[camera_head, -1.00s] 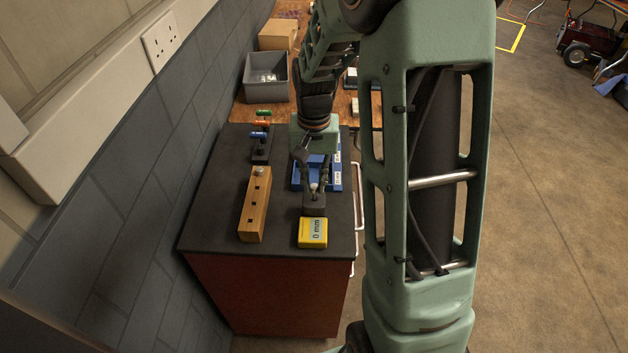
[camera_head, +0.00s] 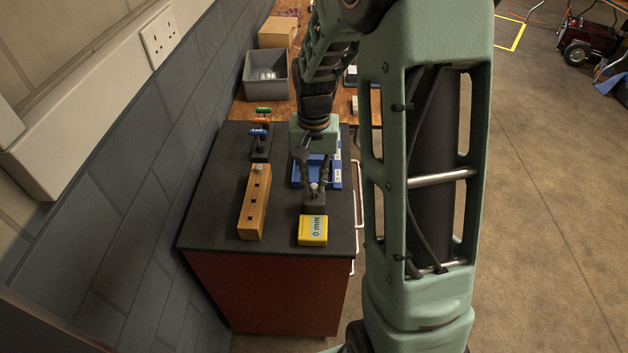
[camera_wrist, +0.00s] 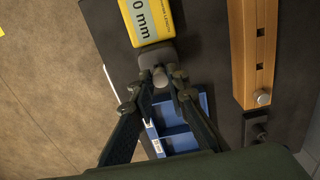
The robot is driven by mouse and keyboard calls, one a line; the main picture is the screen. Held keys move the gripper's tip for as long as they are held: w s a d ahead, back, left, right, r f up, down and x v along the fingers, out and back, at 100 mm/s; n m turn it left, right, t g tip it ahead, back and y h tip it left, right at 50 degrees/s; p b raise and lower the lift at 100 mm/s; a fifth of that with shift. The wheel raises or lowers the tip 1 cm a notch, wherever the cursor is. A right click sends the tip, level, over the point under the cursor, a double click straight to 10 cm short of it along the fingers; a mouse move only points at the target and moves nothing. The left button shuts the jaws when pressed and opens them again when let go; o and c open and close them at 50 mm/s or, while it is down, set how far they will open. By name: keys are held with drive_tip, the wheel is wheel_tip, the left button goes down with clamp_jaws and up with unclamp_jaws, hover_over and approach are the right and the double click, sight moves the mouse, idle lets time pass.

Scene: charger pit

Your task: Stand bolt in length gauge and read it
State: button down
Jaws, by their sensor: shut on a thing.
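The length gauge (camera_head: 312,230) is a yellow unit whose display reads "0 mm". Its dark block (camera_head: 314,200) stands just behind the yellow part. My gripper (camera_head: 315,187) points down over this block, with its fingertips around the pale head of a bolt (camera_wrist: 159,77). The gauge's yellow face also shows in the wrist view (camera_wrist: 148,20). The bolt's shank is hidden, so I cannot tell how deep it sits in the block. A wooden block with square holes (camera_head: 254,205) stands to the left, with another bolt (camera_head: 258,169) at its far end.
A blue divided tray (camera_head: 334,172) lies behind the gauge, under my gripper. A dark rack (camera_head: 261,150) with coloured-handled tools stands at the back left. A grey bin (camera_head: 265,75) stands on the wooden bench beyond. The wall runs close along the left. The cabinet top's front left is clear.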

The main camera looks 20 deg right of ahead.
sight(314, 186)
drive_tip(key=shift+f+b, duration=0.8)
drive_tip(key=shift+f, duration=0.35)
drive_tip(key=c, duration=1.8)
unclamp_jaws()
drive_tip(key=shift+r, duration=0.1)
wheel_tip(314, 186, up, 12)
